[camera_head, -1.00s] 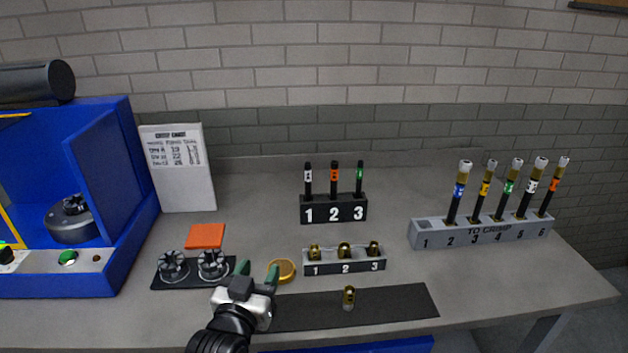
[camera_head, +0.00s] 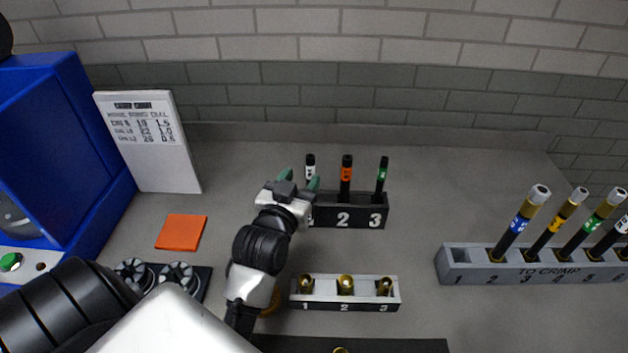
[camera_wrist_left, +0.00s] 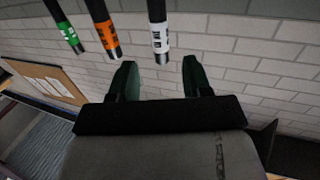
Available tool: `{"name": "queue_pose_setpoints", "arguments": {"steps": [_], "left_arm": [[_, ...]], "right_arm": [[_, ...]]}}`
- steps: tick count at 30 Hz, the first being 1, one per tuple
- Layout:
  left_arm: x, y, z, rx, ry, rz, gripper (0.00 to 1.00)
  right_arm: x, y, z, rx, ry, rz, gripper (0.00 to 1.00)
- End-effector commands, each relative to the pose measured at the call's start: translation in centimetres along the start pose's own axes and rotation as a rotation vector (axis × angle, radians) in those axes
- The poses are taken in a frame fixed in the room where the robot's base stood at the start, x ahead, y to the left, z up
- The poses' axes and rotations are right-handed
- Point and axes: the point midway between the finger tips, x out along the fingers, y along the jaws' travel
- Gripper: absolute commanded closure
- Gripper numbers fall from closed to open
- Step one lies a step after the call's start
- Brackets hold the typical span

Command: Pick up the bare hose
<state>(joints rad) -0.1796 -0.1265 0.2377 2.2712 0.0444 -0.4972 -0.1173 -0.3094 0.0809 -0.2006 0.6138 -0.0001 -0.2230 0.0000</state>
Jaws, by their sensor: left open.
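Three black bare hoses stand upright in the black rack (camera_head: 361,219) numbered 1 to 3: one with a white label (camera_head: 310,165), one orange (camera_head: 347,178), one green (camera_head: 382,177). My left gripper (camera_head: 298,179) is open with green fingers, close to the white-labelled hose at slot 1, and hides that end of the rack. In the left wrist view the white-labelled hose (camera_wrist_left: 159,30) lines up between the two open fingers (camera_wrist_left: 160,78), with no visible contact. The orange (camera_wrist_left: 104,28) and green (camera_wrist_left: 65,27) hoses are to its left there. My right gripper is not in view.
A grey rack (camera_head: 350,304) with brass fittings stands in front of the black rack. A grey "TO CRIMP" rack (camera_head: 545,270) holds several fitted hoses at right, slot 1 empty. An orange square (camera_head: 182,232), a chart (camera_head: 150,140) and a blue machine (camera_head: 60,150) are left.

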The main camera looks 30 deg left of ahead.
Motion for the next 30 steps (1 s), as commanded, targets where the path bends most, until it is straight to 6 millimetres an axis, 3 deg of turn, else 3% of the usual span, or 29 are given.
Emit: {"name": "queue_pose_setpoints", "arguments": {"steps": [18, 27, 30], "left_arm": [[7.3, -0.1, 0.1, 0.000, 0.001, 0.000, 0.51], [7.8, -0.1, 0.3, 0.000, -0.001, 0.000, 0.51], [7.8, -0.1, 0.3, 0.001, -0.001, 0.000, 0.65]], "right_arm": [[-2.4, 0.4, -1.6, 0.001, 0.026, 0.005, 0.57], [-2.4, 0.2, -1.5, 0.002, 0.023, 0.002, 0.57], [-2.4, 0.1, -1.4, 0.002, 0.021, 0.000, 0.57]]}}
